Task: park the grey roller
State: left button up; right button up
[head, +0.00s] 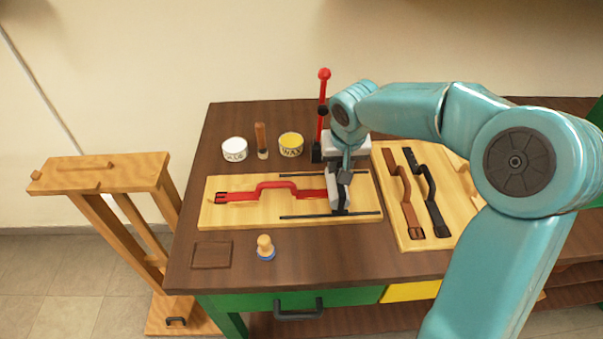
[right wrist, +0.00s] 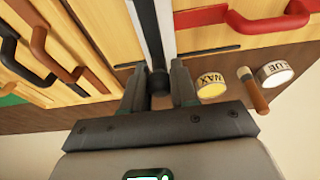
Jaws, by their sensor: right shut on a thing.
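The grey roller (head: 338,203) lies across the pale wooden board (head: 240,220), over the right part of the red strap (head: 280,190). Its middle is partly hidden by my gripper in the head view. In the right wrist view the roller (right wrist: 153,35) runs up from between my fingers, with a dark end piece. My right gripper (head: 342,176) is shut on the roller's far end; its fingers (right wrist: 160,88) stand on both sides of that end. Two thin black rails (head: 318,216) lie along the board. My left gripper is not in view.
A red-topped lever (head: 321,110) stands close behind my gripper. A glue tub (head: 234,149), a wooden-handled tool (head: 261,140) and a wax tub (head: 291,144) stand behind the board. A second board (head: 402,238) with brown and black straps lies right. A stamp (head: 265,247) stands in front.

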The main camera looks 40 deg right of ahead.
jog(key=shift+s+d, duration=0.3)
jog(key=shift+d, duration=0.1)
jog(key=shift+s+d, duration=0.5)
jog(key=shift+d, duration=0.35)
jog(key=shift+s+d, duration=0.25)
jog(key=shift+d, duration=0.15)
jog(key=shift+s+d+f, duration=0.1)
jog(key=shift+s+d, duration=0.55)
jog(key=shift+d, duration=0.35)
jog(key=shift+o, duration=0.2)
jog(key=shift+s+d, duration=0.15)
jog(key=shift+d, duration=0.15)
jog(key=o, duration=0.3)
jog(key=shift+s+d, duration=0.2)
jog(key=shift+d, duration=0.1)
